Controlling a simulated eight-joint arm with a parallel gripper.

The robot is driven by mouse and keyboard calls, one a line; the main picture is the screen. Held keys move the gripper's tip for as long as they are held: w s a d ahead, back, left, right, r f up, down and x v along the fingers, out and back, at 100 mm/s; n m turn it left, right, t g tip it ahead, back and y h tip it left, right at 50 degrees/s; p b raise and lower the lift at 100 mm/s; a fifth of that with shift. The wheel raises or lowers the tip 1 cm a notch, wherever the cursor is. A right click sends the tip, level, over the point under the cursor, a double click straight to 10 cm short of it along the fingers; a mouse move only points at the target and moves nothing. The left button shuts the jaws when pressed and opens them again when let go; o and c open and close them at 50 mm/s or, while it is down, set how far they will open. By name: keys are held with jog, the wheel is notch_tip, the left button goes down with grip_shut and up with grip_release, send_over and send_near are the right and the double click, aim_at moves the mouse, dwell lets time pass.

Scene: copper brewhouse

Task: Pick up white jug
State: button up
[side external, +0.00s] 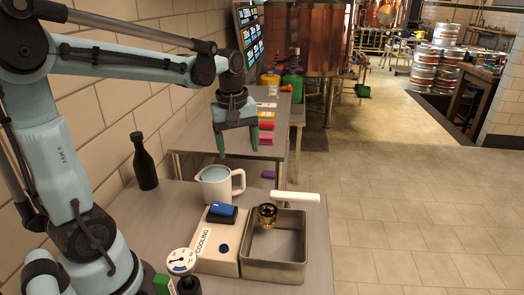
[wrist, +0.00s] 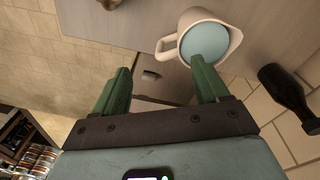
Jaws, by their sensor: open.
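The white jug (side external: 213,187) stands upright on the metal table, with its handle to the right and pale blue content inside. It also shows at the top of the wrist view (wrist: 233,38), with its handle to the left. My gripper (side external: 238,155) is open and empty, its green fingers pointing down above and slightly beyond the jug. In the wrist view my gripper (wrist: 155,72) has its fingers well apart, and the right fingertip overlaps the jug's lower edge. I cannot tell whether it touches.
A dark bottle (side external: 144,162) stands left of the jug near the tiled wall. A cooling box (side external: 213,250) with a blue switch and a metal tray (side external: 285,240) holding a brass fitting (side external: 267,215) sit in front. A white bar (side external: 295,198) lies at the tray's back edge.

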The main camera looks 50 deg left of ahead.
aim_at(238, 174)
jog(key=shift+w+a+f+n+g, duration=0.2)
jog(key=shift+a+n+g, duration=0.05)
jog(key=shift+a+n, duration=0.35)
jog(key=shift+w+a+f+n+g, duration=0.15)
jog(key=shift+a+f+n+g, duration=0.1)
jog(key=shift+a+n, duration=0.3)
jog(key=shift+w+d+f, duration=0.1)
jog(key=shift+f, duration=5.8)
jog(key=c, duration=1.2)
